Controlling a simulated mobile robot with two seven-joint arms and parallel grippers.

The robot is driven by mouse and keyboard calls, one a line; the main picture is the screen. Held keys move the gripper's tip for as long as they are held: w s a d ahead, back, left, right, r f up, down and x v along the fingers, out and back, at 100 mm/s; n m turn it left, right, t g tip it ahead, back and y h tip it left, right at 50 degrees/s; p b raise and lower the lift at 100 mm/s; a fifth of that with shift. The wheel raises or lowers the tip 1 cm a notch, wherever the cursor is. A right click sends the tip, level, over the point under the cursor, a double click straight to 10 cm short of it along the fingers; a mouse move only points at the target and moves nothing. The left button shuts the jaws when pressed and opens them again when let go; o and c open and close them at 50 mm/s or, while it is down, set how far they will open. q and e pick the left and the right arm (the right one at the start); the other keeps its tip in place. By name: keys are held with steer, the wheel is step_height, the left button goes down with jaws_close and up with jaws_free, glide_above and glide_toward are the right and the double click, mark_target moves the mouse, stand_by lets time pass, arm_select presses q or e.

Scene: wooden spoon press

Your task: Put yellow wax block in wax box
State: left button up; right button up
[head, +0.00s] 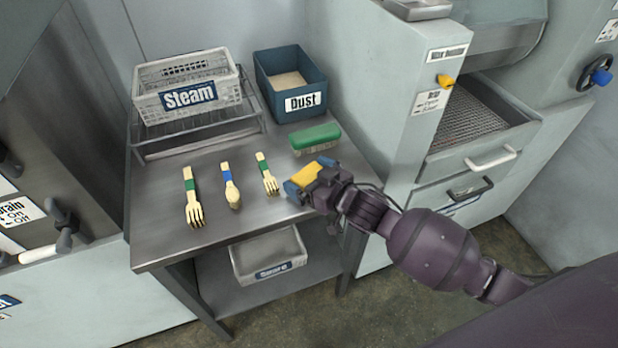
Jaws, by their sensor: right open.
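The yellow wax block (306,174) is at the right edge of the metal table, between the blue-tipped fingers of my right gripper (308,177). The right gripper is open around it. I cannot tell whether either finger touches the block, and part of the block is hidden by the gripper. My left gripper is not in view.
A green-backed brush (315,136) lies just behind the gripper. A blue Dust bin (290,82) and a white Steam basket (188,88) on a rack stand at the back. Wooden forks and a spoon (232,190) lie left. A white box (268,257) sits on the lower shelf.

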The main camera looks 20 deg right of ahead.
mark_target(309, 174)
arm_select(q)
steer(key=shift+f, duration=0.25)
arm_select(e)
steer(key=c, duration=0.9)
steer(key=shift+o, duration=0.2)
steer(key=shift+r, duration=0.45)
step_height(309, 174, up, 8)
steer(key=shift+f+p, duration=0.2)
steer(key=shift+p, duration=0.95)
steer(key=shift+r+m+h+p, duration=0.55)
steer(key=shift+r+p, duration=0.7)
steer(key=shift+r, duration=5.45)
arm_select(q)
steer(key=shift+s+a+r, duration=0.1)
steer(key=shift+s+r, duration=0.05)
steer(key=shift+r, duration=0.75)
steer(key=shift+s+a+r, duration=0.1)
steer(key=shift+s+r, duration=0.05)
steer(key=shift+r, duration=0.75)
arm_select(e)
steer(key=s+d+f+m+t+h, duration=0.1)
steer(key=s+d+f+m+h, duration=0.2)
steer(key=s, duration=0.7)
steer(key=shift+d+f+m+t+h, duration=0.35)
steer(key=shift+f+h, duration=0.8)
steer(key=shift+f, duration=1.15)
